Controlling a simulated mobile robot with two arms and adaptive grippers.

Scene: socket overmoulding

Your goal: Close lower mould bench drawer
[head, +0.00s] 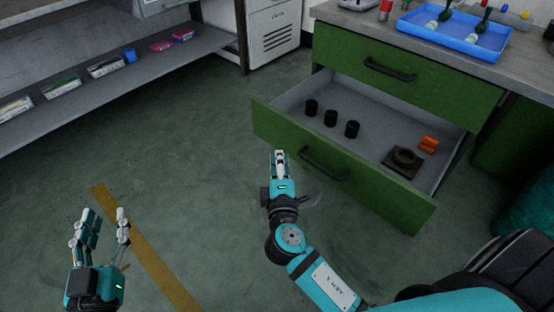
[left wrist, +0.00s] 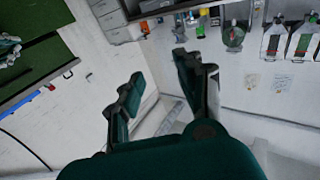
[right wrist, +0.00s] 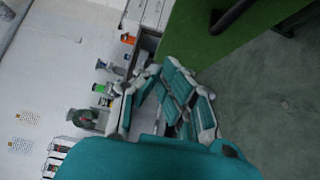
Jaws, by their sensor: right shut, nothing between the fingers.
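The lower drawer (head: 345,185) of the green bench stands pulled out, with its black handle (head: 324,164) on the green front. Inside it are several black cylinders, a dark square block with a ring (head: 403,160) and an orange part (head: 428,144). My right gripper (head: 280,156) is shut and empty, just left of the drawer front near the handle. In the right wrist view its fingers (right wrist: 172,98) are together, with the green front beside them. My left gripper (head: 105,222) is open and empty over the floor at the lower left; its spread fingers show in the left wrist view (left wrist: 157,85).
The upper drawer (head: 400,75) is closed. A blue tray (head: 455,42) with parts stands on the bench top. A grey shelf (head: 110,75) with boxes is at the left. The green floor between is clear, with a yellow stripe (head: 145,250).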

